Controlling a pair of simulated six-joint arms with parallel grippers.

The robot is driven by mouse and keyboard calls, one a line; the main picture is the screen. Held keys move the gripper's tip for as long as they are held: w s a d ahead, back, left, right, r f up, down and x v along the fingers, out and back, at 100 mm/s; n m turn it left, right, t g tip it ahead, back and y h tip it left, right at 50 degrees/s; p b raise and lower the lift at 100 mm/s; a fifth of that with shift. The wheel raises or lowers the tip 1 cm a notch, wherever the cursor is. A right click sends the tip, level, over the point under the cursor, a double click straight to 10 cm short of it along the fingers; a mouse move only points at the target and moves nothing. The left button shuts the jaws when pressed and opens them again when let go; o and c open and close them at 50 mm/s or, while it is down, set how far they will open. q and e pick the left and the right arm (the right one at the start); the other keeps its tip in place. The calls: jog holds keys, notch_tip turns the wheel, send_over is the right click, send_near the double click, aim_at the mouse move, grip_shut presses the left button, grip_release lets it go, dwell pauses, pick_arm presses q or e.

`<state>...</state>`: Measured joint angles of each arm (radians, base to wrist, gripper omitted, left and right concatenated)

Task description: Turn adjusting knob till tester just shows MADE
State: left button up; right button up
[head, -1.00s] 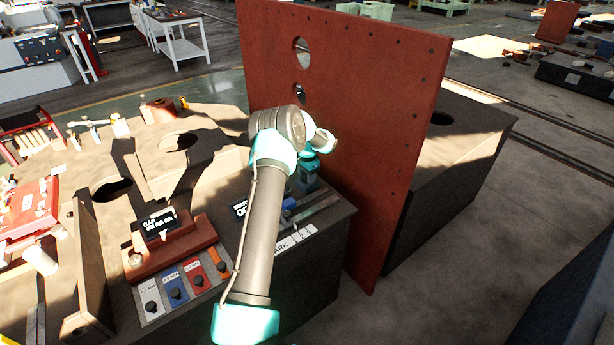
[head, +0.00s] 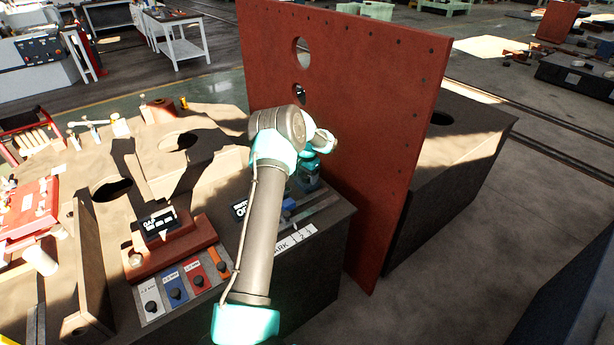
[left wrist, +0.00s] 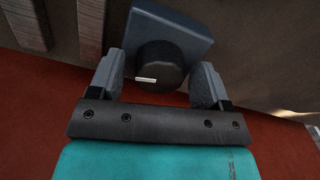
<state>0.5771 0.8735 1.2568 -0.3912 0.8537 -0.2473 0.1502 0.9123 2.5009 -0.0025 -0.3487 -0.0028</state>
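The adjusting knob (left wrist: 158,70) is black and round with a white mark, on a blue-grey housing (left wrist: 178,30) in the left wrist view. My left gripper (left wrist: 156,78) is open, with one finger on each side of the knob and a gap to each. In the head view, my left arm hides the knob and fingertips. A bit of blue (head: 289,203), perhaps the housing, shows beside the arm. The tester's dark display (head: 240,209) is partly covered by my arm; its lower line starts with "O" and the rest cannot be read. My right gripper is not in view.
A tall red plate (head: 370,120) stands close to the right of my left wrist. A small "GAP" display (head: 158,222) sits on a red block, with a row of coloured knob panels (head: 173,291) in front. A label strip (head: 296,238) lies at the bench edge.

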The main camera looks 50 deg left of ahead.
aim_at(307, 175)
pick_arm(q)
jog(key=shift+r, duration=0.1)
notch_tip(307, 175, up, 17)
jog(key=shift+r, duration=0.15)
dwell(0.7)
dwell(1.1)
